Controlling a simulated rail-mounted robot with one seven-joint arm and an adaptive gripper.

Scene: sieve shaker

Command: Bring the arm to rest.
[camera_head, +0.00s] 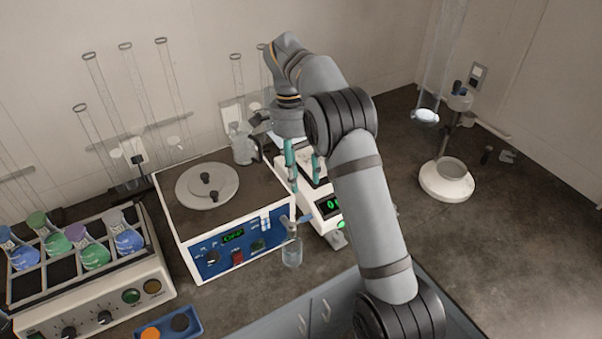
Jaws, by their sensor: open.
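My arm reaches from the lower right up to the back middle and bends down at the wrist. My gripper (303,163) points downward, with its two teal fingertips apart and nothing visible between them. It hangs over or just in front of a white device with a green display (331,205), right of the blue-fronted box. I cannot tell whether the fingertips touch the device. My arm hides part of this device and the bench behind it.
The blue-fronted box (235,250) has a round lid (207,186) on top. A glass jar (243,145) stands behind it and a small glass vessel (291,252) in front. A flask shaker (95,285) is at left.

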